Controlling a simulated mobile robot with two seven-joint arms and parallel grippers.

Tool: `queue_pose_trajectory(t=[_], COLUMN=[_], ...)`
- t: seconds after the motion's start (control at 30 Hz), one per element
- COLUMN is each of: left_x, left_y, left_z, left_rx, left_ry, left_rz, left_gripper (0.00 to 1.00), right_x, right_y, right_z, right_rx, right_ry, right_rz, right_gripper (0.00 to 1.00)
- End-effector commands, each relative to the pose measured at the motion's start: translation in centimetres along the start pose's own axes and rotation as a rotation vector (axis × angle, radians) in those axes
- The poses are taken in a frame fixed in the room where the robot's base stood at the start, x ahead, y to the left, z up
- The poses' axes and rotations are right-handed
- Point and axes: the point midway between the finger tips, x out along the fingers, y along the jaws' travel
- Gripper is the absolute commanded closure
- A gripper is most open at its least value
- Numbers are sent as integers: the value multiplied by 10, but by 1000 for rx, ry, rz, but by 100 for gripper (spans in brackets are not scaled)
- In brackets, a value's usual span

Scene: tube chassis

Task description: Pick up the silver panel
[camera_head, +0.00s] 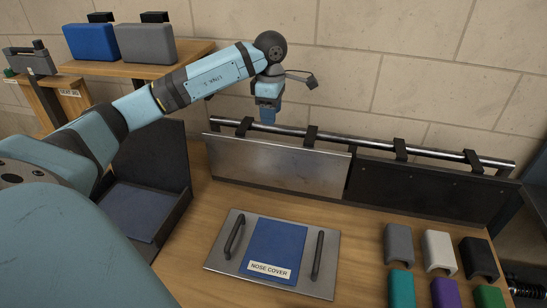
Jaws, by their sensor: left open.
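The silver panel (285,168) is a flat brushed-metal plate at the back of the wooden table, left of a black panel (425,188). Black clips join its top side to a horizontal metal tube (345,138). My left gripper (268,114) points down just behind and above the panel's top edge, close to the tube. It is open, with nothing seen in it; whether it touches the tube or panel I cannot tell. My right gripper is out of view.
A metal plate with two dark handles and a blue "NOSE COVER" pad (283,248) lies in front. Several coloured blocks (440,250) stand at right. A dark open bin (135,208) is at left. Blue (91,42) and grey (146,43) cases sit on a shelf.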

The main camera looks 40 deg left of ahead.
Motion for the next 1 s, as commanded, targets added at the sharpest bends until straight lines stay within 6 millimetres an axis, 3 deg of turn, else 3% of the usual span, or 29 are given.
queue_pose_trajectory(t=[0.3,0.67,0.9,1.0], left_x=[61,88,123,130], left_y=[-1,-2,-2,-2], left_z=[1,3,5,5], left_rx=[0,1,1,1], left_ry=[0,-3,-3,-4], left_rz=[-6,-6,-6,-4], left_gripper=[51,51,51,51], right_x=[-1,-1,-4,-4], right_y=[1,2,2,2], right_z=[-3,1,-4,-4], right_rx=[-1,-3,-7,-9], right_ry=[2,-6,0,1], right_rz=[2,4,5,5], right_gripper=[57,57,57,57])
